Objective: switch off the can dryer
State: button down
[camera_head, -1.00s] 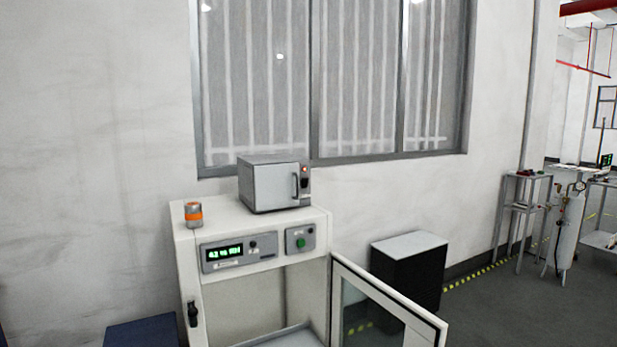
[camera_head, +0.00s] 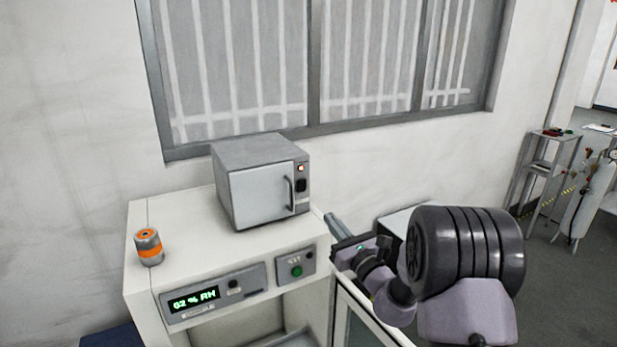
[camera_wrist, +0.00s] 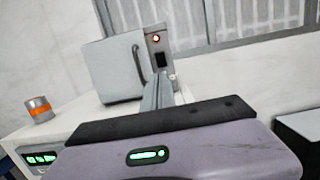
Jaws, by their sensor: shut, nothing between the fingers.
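The can dryer, a small grey box oven (camera_head: 262,195), stands on the white cabinet with its door shut. Its right front strip has a lit orange lamp (camera_head: 301,168) and a black switch (camera_head: 301,185). The wrist view also shows the dryer (camera_wrist: 113,72), its glowing lamp (camera_wrist: 155,38) and the dark switch (camera_wrist: 161,59). My gripper (camera_head: 330,218) is shut and empty, to the right of and below the switch in the head view. In the wrist view its fingers (camera_wrist: 162,78) appear just under the switch; I cannot tell whether they touch the dryer.
The white cabinet (camera_head: 190,225) has a display reading 62 % RH (camera_head: 194,299) and a green button (camera_head: 297,271). An orange-and-grey can (camera_head: 149,247) stands at its left. The cabinet's open door (camera_head: 352,325) sticks out below my arm. A barred window is behind.

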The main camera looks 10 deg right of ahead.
jog(key=b, duration=0.1)
send_near(303, 184)
jog(key=x, duration=0.6)
jog(key=shift+w+a+r, duration=0.1)
jog(key=shift+w+a, duration=0.05)
jog(key=shift+w, duration=0.2)
